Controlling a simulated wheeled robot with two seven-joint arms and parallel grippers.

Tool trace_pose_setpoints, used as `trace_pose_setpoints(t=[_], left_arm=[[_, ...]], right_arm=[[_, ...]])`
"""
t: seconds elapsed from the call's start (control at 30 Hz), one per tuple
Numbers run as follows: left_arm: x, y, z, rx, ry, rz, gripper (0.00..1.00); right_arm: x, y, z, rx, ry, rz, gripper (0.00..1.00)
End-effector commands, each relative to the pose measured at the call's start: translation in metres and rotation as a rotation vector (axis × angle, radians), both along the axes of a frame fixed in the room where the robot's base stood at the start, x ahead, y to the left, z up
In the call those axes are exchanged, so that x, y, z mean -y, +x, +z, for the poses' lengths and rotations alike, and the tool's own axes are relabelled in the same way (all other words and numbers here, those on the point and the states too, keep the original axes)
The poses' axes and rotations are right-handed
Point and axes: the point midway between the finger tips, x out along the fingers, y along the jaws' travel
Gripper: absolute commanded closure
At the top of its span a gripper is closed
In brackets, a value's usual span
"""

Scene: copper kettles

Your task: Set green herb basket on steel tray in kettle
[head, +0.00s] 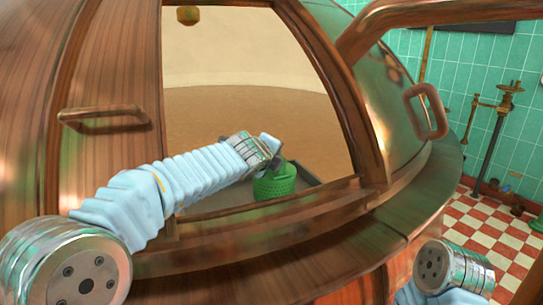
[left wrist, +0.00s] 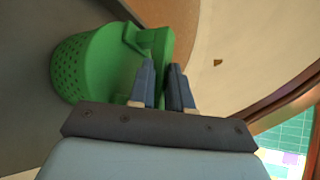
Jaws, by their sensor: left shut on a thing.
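The green herb basket (head: 272,187), with a perforated wall, is inside the kettle (head: 100,60), just behind the opening's lower edge. In the left wrist view the basket (left wrist: 85,65) lies on the left side of the picture. My left gripper (head: 274,150) reaches in through the opening from above. In the left wrist view its two fingers (left wrist: 163,72) are shut on the basket's green upper part. The grey steel tray (head: 222,206) shows beside and under the basket. I cannot tell whether the basket's base touches it. My right gripper is out of view; only part of that arm shows.
The kettle opening has a copper frame around it, with a low sill (head: 270,218) in front. A copper handle (head: 427,110) sticks out at the right. Beyond the kettle are a checkered floor (head: 490,240) and brass pipes (head: 490,130).

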Motion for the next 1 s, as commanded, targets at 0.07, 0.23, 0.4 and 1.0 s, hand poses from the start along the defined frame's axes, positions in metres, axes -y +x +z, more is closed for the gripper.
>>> trace_pose_setpoints(t=[0.07, 0.23, 0.4, 1.0], left_arm=[[0.0, 0.0, -0.002, 0.0, 0.0, 0.0, 0.77], [0.0, 0.0, -0.002, -0.001, 0.0, 0.0, 0.56], [0.0, 0.0, -0.001, -0.001, 0.0, 0.0, 0.56], [-0.024, -0.083, 0.037, 0.001, -0.002, 0.0, 0.56]], right_arm=[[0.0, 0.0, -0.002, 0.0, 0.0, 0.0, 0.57], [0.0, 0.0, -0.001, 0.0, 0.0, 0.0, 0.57], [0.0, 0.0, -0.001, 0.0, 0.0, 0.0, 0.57], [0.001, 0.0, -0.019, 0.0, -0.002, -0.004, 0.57]])
